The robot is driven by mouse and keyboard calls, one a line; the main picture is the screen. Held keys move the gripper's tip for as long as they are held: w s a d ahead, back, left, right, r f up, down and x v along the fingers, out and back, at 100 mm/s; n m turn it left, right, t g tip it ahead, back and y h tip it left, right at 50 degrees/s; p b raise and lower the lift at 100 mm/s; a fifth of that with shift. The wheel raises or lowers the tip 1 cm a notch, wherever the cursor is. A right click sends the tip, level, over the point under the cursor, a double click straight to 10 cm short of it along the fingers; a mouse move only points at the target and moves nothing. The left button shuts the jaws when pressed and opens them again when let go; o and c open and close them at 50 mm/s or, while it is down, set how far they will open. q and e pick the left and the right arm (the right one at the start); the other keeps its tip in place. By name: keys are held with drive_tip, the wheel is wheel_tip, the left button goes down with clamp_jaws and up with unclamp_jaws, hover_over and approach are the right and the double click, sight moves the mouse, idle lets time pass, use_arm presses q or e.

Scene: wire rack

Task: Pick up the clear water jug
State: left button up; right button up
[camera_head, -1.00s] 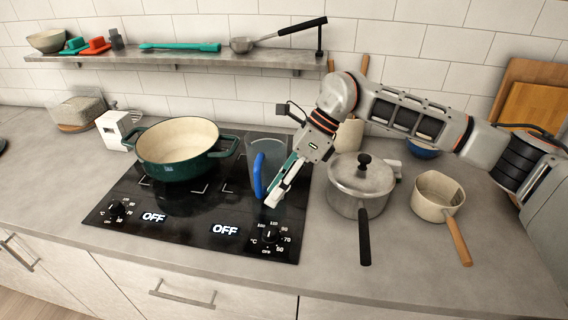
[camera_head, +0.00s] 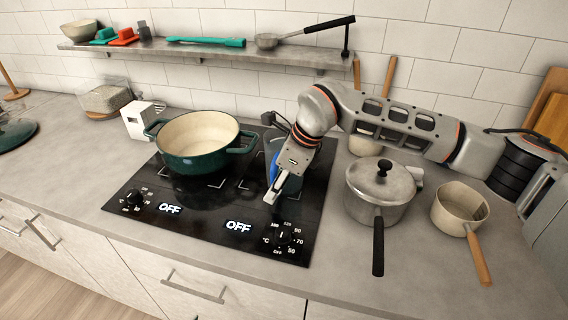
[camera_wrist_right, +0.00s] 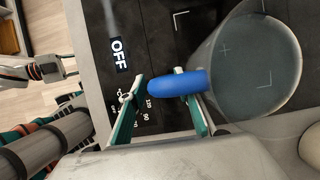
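The clear water jug (camera_wrist_right: 262,75) stands on the black hob. Its blue handle (camera_wrist_right: 178,82) points toward my right gripper (camera_wrist_right: 158,80) in the right wrist view. That gripper is open, with one finger past the handle's end and the other partly covered by the handle; contact is not clear. In the head view, the right gripper (camera_head: 272,194) is in front of the jug (camera_head: 270,142), hiding much of it and the lower handle. A piece of my left arm seems to show at the left of the wrist view; its fingers are not clear.
A green pot (camera_head: 197,148) stands left of the jug on the hob (camera_head: 165,220). A lidded steel pot (camera_head: 378,200) and a cream saucepan (camera_head: 452,212) stand to the right. A wall shelf (camera_head: 200,50) runs behind. The front counter strip is clear.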

drive_tip(key=shift+a+f, duration=0.15)
drive_tip(key=shift+f, duration=0.25)
drive_tip(key=shift+w+f, duration=0.1)
drive_tip(key=shift+f, duration=0.05)
clamp_jaws()
use_arm(q)
drive_tip(key=shift+s+a+f, duration=0.15)
drive_tip(key=shift+f, duration=0.1)
use_arm(e)
drive_tip(key=shift+w, duration=0.1)
drive_tip(key=shift+r, duration=0.3)
